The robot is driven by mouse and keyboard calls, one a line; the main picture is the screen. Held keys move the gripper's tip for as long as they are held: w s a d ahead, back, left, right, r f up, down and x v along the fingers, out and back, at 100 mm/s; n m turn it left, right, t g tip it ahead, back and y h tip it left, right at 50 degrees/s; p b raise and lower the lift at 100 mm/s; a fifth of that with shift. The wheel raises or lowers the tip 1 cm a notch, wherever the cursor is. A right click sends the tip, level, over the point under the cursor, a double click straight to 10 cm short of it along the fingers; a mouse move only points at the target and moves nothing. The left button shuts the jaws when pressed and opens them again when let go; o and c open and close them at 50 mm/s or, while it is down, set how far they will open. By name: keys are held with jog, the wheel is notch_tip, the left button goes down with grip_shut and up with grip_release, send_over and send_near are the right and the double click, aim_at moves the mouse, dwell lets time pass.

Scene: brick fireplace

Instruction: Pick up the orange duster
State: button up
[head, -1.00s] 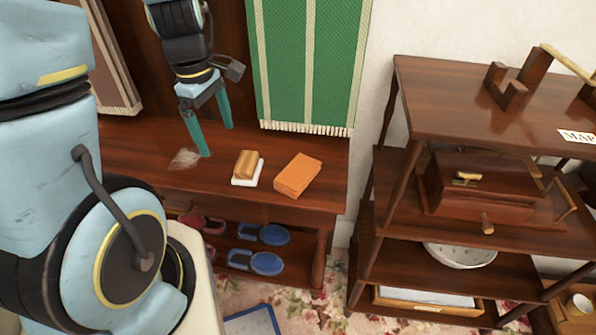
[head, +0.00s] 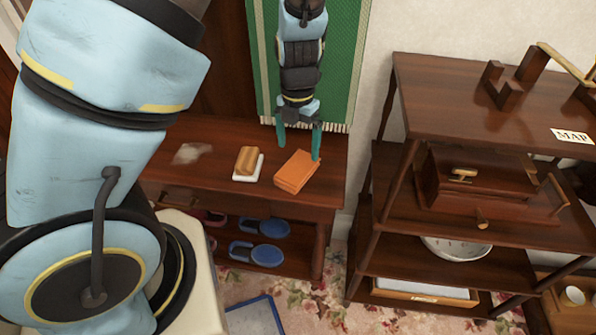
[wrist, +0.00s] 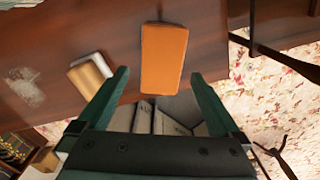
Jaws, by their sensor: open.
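The orange duster (head: 296,173) is a folded block of cloth lying flat on the dark wooden bench (head: 215,188), near its right end. In the wrist view the orange duster (wrist: 164,58) lies just beyond the fingers, lined up between them. My gripper (head: 299,150) is open and empty, pointing down at the duster's far side in the head view. In the wrist view my gripper (wrist: 157,85) shows its two teal fingers spread wider than the duster. I cannot tell exactly how far above the bench the fingertips are.
A wooden brush (head: 247,159) on a white pad sits just left of the duster. A pale smudge (head: 191,153) lies further left. Slippers (head: 262,254) rest on the shelf below. A wooden shelf unit (head: 470,115) stands at the right.

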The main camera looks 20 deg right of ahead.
aim_at(298, 166)
jog(key=f, duration=0.7)
jog(key=shift+s+a+f, duration=0.1)
jog(key=shift+s, duration=0.2)
jog(key=shift+c, duration=0.2)
jog(key=c, duration=1.2)
notch_tip(298, 166, up, 10)
jog(key=shift+p, duration=0.5)
